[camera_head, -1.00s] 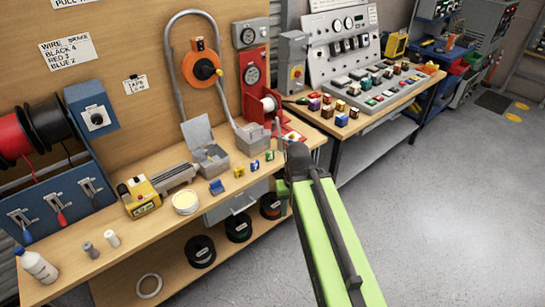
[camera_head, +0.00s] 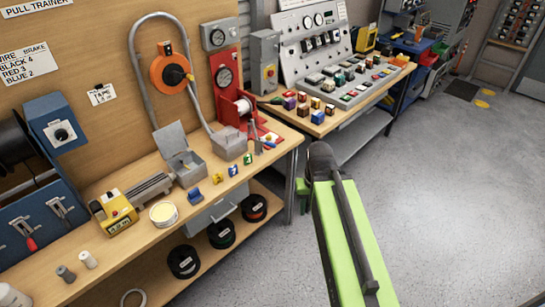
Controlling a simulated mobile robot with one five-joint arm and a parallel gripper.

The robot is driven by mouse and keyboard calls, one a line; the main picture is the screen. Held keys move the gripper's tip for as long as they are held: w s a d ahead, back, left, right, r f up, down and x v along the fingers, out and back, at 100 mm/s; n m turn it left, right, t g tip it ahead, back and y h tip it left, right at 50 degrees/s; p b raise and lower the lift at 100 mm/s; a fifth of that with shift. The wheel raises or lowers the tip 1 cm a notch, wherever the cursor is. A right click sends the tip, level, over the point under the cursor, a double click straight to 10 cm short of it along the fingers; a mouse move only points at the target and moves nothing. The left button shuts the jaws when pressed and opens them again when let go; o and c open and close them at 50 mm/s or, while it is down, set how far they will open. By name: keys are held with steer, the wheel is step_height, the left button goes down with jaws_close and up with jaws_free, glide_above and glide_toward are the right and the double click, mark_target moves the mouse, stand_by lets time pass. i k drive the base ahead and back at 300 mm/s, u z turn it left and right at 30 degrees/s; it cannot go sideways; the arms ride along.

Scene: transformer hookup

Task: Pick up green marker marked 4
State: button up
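A small green marker (camera_head: 248,158) stands on the wooden workbench near its right front edge, at the right end of a short row. Its marking is too small to read for certain. Beside it in the row are a blue marker (camera_head: 232,170), a yellow marker (camera_head: 218,178) and another blue one (camera_head: 195,196) farther left. My green arm reaches up from the bottom to a dark joint right of the bench. My gripper's fingers are hidden behind the arm, so nothing shows of what they hold.
The workbench (camera_head: 130,240) carries a grey open box (camera_head: 182,160), a yellow device (camera_head: 113,212) and a round tin (camera_head: 164,214). Black spools sit on the shelf below. A second bench (camera_head: 345,115) with coloured blocks stands behind. Grey floor (camera_head: 460,200) is clear to the right.

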mark_target(248, 159)
steer(key=z, duration=1.25)
steer(key=i, duration=1.8)
steer(key=u, duration=0.85)
steer(key=k, duration=0.15)
steer(key=u, duration=3.35)
steer(key=i, duration=0.95)
steer(key=u, duration=0.1)
